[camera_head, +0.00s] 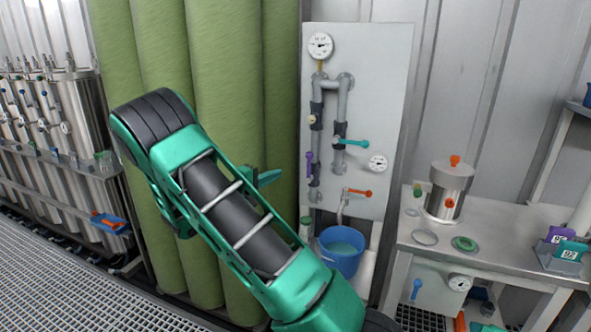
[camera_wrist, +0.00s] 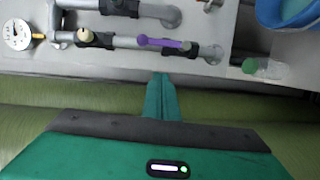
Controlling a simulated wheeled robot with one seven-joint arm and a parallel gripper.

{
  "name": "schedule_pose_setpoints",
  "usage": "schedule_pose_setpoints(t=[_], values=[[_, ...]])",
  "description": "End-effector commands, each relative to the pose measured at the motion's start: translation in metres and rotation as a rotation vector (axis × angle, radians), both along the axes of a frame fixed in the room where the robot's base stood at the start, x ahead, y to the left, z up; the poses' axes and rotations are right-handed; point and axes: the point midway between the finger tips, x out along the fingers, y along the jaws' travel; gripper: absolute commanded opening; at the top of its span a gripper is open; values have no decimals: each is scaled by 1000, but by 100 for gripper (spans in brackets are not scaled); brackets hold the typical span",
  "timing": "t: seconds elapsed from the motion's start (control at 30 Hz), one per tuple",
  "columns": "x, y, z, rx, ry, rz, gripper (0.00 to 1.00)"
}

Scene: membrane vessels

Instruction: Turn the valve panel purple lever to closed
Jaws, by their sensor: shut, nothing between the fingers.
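The valve panel (camera_head: 391,103) is a pale upright board with grey pipes. Its purple lever (camera_head: 309,163) stands upright along the lower left pipe. In the wrist view the purple lever (camera_wrist: 163,43) lies in line with the pipe. My gripper (camera_head: 270,177) is green and shut, to the left of the panel in front of green columns. In the wrist view my gripper's fingers (camera_wrist: 160,80) point toward the purple lever, with a gap between them. My gripper is empty and not touching the lever.
A teal lever (camera_head: 352,142) and an orange lever (camera_head: 359,192) are also on the panel. A steel bench (camera_head: 485,240) stands right. Green columns (camera_head: 228,70) rise behind my arm.

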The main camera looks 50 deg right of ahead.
Motion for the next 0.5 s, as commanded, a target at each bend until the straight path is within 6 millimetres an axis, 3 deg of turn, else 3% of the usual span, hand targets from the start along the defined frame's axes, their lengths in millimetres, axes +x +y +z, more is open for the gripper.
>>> schedule_pose_setpoints(t=[0.1,0.23,0.5], values=[[11,6,1,-45,18,25,0],[14,0,3,-57,20,30,0],[19,-45,2,-54,18,26,0]])
